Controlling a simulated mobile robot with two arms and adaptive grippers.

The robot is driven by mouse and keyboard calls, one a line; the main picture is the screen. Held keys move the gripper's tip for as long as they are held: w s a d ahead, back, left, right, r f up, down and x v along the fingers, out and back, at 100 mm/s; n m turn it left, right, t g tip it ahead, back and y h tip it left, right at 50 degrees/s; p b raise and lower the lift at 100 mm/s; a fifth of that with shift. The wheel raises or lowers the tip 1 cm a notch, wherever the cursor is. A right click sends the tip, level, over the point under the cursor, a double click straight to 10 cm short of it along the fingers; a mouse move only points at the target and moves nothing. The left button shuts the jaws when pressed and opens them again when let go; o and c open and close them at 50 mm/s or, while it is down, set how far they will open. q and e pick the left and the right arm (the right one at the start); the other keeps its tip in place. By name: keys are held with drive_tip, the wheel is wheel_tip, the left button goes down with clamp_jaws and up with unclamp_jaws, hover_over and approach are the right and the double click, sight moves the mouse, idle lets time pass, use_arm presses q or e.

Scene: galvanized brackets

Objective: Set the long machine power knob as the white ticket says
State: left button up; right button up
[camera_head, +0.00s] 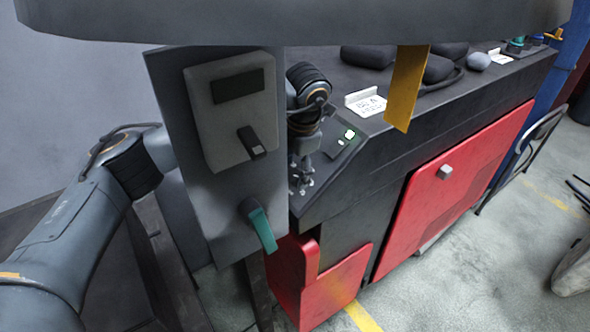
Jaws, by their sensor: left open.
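The long machine (350,179) is black with red doors. A white ticket (366,104) stands on its top near the left end; its dark print is too small to read. My left arm passes behind a grey panel, and my left gripper (302,179) points down, open, over the sloped control face at the machine's near end. That face has lit green-white displays (349,134). The power knob cannot be made out; the gripper and the grey panel cover part of the face. Contact between gripper and face cannot be told. My right gripper is out of view.
The upright grey panel (224,218) stands in front, with a box (208,134) bearing a black lever (251,142) and a teal handle (263,230) below. A yellow plate (407,88) hangs above the machine. Dark objects and another white card (499,56) lie farther along its top.

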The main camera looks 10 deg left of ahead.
use_arm(q)
wheel_tip(320, 180, up, 11)
drive_tip(key=s+d, duration=0.1)
drive_tip(key=shift+s+d, duration=0.2)
drive_tip(key=shift+s, duration=0.15)
drive_tip(key=shift+f, duration=0.1)
